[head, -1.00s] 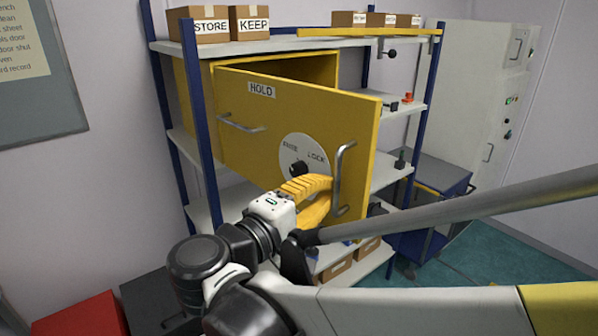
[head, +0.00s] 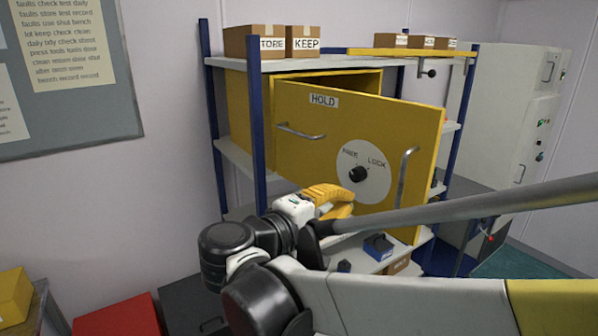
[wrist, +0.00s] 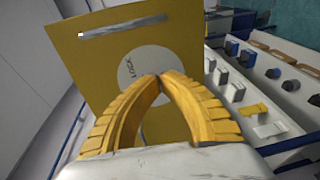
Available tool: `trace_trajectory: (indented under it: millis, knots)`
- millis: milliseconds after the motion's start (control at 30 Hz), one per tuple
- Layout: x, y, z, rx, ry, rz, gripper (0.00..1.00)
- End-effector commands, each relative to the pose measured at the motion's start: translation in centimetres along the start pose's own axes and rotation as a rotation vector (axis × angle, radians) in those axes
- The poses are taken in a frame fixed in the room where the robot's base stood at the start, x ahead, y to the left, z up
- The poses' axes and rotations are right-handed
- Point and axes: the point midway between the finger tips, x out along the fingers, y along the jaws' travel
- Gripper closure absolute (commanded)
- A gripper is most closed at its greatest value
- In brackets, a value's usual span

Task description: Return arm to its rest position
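My gripper (head: 345,200) has yellow ribbed fingers and is in front of the lower part of the yellow HOLD door (head: 315,155). In the wrist view my gripper (wrist: 159,78) has its fingertips together with nothing between them. The door stands ajar on the yellow cabinet (head: 237,105). Its dial (head: 362,172) and vertical handle (head: 408,175) lie right of and above my gripper, with the handle clear of it. The door fills the wrist view's upper middle (wrist: 95,65). My arm is bent, reaching from the lower right.
The shelving has blue posts (head: 257,125) and boxes labelled STORE (head: 250,42) and KEEP (head: 303,42) on top. A red box (head: 118,316) and a yellow box (head: 12,297) are at lower left. A white machine (head: 515,125) stands right. Small blocks (wrist: 247,58) sit on trays beside the door.

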Motion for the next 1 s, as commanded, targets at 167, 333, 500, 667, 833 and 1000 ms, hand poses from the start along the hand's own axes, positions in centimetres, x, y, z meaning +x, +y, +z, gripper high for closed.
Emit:
trace_trajectory:
  millis: [167,333,500,667,833,1000]
  knots:
    - [4.4,-10.4,7.2,0.081,-0.029,-0.323,1.00]
    - [3.8,-23.1,14.4,0.339,-0.048,-0.728,1.00]
    - [0.2,-31.1,17.1,0.687,-0.048,-1.007,1.00]
    - [-1.8,-33.8,17.3,0.914,-0.042,-1.121,1.00]
    - [-2.3,-33.9,17.2,0.983,-0.038,-1.151,1.00]
    - [-2.3,-33.8,17.1,0.981,-0.037,-1.151,1.00]
